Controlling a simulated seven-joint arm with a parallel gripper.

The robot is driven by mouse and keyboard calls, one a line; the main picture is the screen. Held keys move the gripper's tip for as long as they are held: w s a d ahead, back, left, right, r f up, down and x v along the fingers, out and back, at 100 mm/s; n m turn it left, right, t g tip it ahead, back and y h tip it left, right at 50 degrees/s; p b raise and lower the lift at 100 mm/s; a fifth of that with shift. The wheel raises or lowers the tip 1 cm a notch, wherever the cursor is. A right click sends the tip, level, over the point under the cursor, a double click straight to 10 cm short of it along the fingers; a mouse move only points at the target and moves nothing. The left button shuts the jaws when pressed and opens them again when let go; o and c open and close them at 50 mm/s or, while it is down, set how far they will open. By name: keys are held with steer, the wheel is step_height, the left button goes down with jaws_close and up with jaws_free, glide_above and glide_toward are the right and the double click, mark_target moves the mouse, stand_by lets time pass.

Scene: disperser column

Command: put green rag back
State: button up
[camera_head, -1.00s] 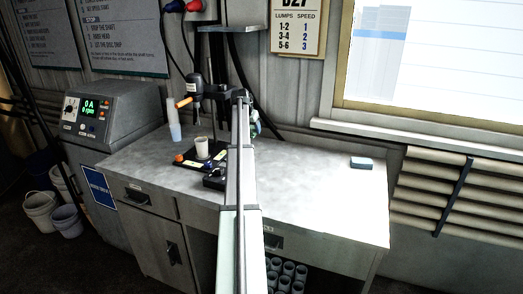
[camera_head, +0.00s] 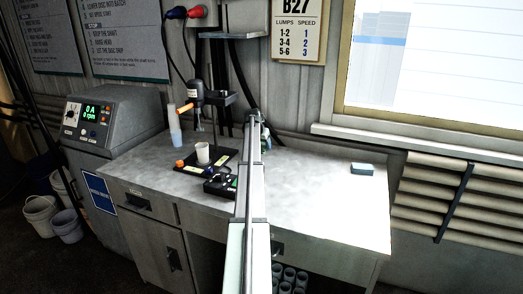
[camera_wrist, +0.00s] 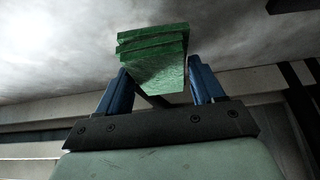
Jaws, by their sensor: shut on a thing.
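The green rag (camera_wrist: 155,62) is a folded, layered green piece. In the wrist view it sits between the two blue fingers of my gripper (camera_wrist: 158,72), which is shut on it. The grey-white surface of the bench shows behind it. In the head view my gripper (camera_head: 266,143) is at the far end of my arm, over the back middle of the bench (camera_head: 320,205). It is mostly hidden by my arm there, and the rag cannot be made out clearly.
A blue-green block (camera_head: 362,169) lies on the bench's right part, with clear surface around it.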

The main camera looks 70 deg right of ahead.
steer(key=shift+f, duration=1.35)
steer(key=shift+f, duration=0.1)
steer(key=o, duration=1)
steer(key=v, duration=1.2)
